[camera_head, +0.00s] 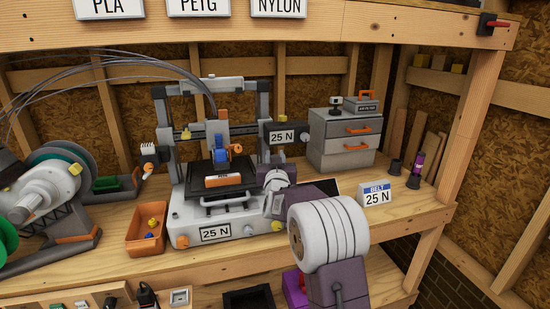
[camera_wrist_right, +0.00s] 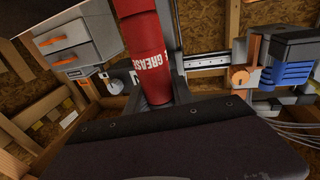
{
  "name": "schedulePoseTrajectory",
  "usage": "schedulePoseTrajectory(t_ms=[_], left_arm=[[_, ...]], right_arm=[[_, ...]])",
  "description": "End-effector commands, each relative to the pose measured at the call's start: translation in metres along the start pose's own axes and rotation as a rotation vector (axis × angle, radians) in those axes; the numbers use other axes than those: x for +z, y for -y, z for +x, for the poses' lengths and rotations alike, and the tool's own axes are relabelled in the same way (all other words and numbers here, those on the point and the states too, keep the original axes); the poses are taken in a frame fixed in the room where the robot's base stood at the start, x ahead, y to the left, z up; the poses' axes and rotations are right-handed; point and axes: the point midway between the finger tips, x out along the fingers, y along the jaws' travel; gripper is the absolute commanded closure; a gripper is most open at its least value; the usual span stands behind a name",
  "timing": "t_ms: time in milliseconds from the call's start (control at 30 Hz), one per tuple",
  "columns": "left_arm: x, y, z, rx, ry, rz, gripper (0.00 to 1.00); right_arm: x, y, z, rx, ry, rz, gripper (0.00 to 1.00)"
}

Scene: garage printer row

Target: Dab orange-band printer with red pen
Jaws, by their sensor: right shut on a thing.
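The printer (camera_head: 215,215) stands on the bench in the middle of the head view, a grey frame with a "25 N" label on its white base. Orange shows at its base corner, and an orange piece lies on its dark bed. My right gripper (camera_head: 275,183) is at the printer's right front edge, in front of the bed. In the right wrist view it is shut on the red pen (camera_wrist_right: 146,50), a red cylinder lettered "GREASE". The pen cannot be made out in the head view. My left gripper is not in view.
An orange bin (camera_head: 146,246) stands left of the printer, and a spool machine (camera_head: 40,195) farther left. Right are a "BELT 25 N" sign (camera_head: 376,194), a grey drawer unit (camera_head: 342,138) and a purple bottle (camera_head: 415,170). Bare bench lies between sign and bottle.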

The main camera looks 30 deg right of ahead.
Motion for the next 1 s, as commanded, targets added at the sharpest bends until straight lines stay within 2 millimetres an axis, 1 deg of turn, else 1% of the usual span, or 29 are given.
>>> schedulePoseTrajectory(t_ms=[500, 767, 1000], left_arm=[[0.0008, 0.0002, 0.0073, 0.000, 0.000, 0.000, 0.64], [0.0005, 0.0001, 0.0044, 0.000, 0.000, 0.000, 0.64], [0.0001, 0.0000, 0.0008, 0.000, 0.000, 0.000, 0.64]], right_arm=[[0.0083, 0.0000, -0.0005, 0.000, 0.001, 0.000, 1.00], [0.0062, 0.0001, -0.0003, 0.000, 0.005, 0.000, 1.00], [0.0004, 0.0000, 0.0000, 0.000, 0.003, 0.000, 1.00]])
